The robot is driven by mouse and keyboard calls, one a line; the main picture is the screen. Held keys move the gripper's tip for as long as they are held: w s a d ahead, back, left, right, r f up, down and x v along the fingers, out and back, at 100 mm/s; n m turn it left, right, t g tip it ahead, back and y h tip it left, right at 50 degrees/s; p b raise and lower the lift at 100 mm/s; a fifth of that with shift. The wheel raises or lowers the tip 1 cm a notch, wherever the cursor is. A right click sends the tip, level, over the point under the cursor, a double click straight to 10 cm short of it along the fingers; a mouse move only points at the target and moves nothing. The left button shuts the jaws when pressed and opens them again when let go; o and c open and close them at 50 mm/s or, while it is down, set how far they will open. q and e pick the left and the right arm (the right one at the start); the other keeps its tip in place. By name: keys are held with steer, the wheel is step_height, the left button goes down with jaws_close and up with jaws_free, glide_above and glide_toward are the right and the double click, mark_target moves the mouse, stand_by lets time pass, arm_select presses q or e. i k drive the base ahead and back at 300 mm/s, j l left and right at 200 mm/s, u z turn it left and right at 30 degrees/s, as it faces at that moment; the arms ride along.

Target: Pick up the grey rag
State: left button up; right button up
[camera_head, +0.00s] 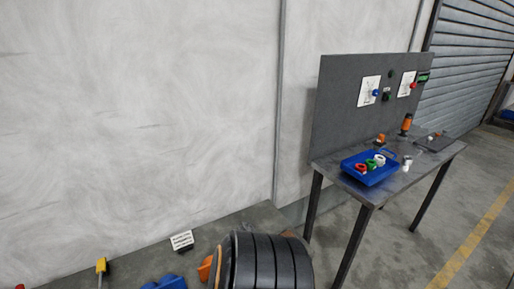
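I cannot make out a grey rag for certain. A flat dark grey item (437,143) lies at the right end of the metal table (385,195); it is too small to tell whether it is cloth. Neither of my grippers shows in the head view.
On the table are a blue tray (350,175) with red, green and white rings, and an orange-topped item (406,124). A grey panel (340,105) stands behind. Below are a black ribbed round object (272,262), a small sign (182,240) and blue items (165,283). Floor on the right is clear.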

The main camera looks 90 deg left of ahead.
mark_target(246, 226)
steer(key=u, duration=2.85)
